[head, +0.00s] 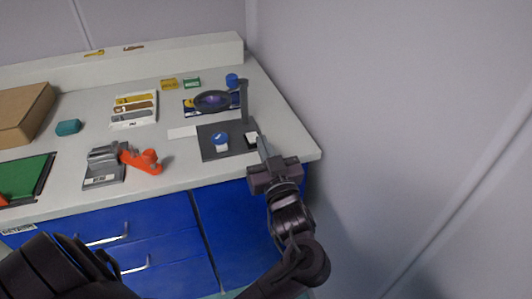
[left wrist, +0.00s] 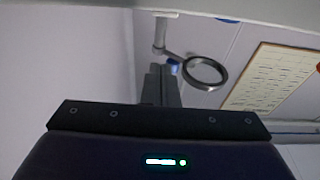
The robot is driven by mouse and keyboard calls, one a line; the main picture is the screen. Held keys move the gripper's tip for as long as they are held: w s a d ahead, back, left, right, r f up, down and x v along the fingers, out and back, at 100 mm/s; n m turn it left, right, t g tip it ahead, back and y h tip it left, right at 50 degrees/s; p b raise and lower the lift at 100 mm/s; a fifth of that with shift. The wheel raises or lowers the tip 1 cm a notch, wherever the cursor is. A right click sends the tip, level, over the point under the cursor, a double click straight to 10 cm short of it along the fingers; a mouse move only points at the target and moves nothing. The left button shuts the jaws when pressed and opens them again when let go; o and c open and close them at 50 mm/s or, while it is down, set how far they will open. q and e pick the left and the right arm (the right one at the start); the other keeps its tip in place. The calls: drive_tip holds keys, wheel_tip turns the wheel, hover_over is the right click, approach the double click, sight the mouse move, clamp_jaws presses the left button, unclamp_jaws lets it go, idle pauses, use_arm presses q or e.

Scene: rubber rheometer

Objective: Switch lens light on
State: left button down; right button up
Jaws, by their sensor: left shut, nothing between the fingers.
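The lens is a dark round ring (head: 212,101) on an upright post (head: 244,98) at the back right of the bench. The ring also shows in the left wrist view (left wrist: 206,73). The stand's dark base plate (head: 211,150) carries a blue-topped white piece (head: 221,142) and a small white switch-like piece (head: 251,139). My left gripper (head: 262,142) is shut and empty, its tips right beside that white piece at the base's right edge. I cannot tell whether they touch. In the left wrist view its fingers (left wrist: 161,75) point toward the post. No lit lamp is clear.
An orange tool (head: 142,160) and a grey metal block (head: 104,166) lie left of the base. Behind are a white tray of samples (head: 133,110) and small yellow and green boxes (head: 180,84). A grey wall (head: 400,120) bounds the right side.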

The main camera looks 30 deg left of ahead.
use_arm(q)
drive_tip(key=r, duration=0.1)
hover_over(253, 138)
drive_tip(key=r+v, duration=0.1)
drive_tip(key=v, duration=0.2)
drive_tip(key=shift+w, duration=0.15)
wheel_tip(253, 138, down, 3)
drive_tip(key=shift+d+f, duration=0.1)
drive_tip(key=shift+f, duration=0.5)
use_arm(e)
drive_tip(key=shift+s+f, duration=0.1)
drive_tip(key=shift+s, duration=0.05)
